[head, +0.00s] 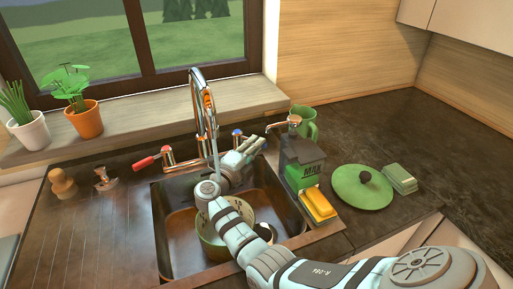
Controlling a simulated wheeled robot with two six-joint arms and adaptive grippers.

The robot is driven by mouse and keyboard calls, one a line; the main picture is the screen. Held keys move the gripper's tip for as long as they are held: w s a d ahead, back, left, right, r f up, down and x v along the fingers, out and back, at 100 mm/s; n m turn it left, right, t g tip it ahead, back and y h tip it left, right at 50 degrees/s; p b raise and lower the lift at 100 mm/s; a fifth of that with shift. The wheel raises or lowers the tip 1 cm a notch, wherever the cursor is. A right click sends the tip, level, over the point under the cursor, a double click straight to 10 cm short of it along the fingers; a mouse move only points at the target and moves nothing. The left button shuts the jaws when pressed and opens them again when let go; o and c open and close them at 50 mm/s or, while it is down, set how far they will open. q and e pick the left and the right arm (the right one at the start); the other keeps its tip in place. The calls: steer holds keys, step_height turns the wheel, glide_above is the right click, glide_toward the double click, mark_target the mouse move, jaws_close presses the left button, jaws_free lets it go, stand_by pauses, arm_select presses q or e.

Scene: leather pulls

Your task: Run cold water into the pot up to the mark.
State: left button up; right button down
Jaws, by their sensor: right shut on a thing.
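The green pot (208,238) stands in the dark sink (177,252), partly hidden behind my right arm. The chrome tap (197,82) arches over the sink, and a thin pale stream (215,152) seems to fall from it toward the pot. The water level and the mark are hidden or too small to tell. The red-ended tap handle (146,163) points left. My right gripper (252,144) is shut at the blue-marked cold tap handle (237,132), right of the tap; its fingers hide most of the handle. My left gripper is out of view.
Potted plants (86,122) stand on the sill. The right-hand counter is clear farther back.

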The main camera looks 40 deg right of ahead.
steer(key=shift+f, duration=0.15)
steer(key=c, duration=1.5)
jaws_free()
steer(key=v, duration=0.7)
steer(key=shift+s+a, duration=0.15)
steer(key=shift+a, duration=0.15)
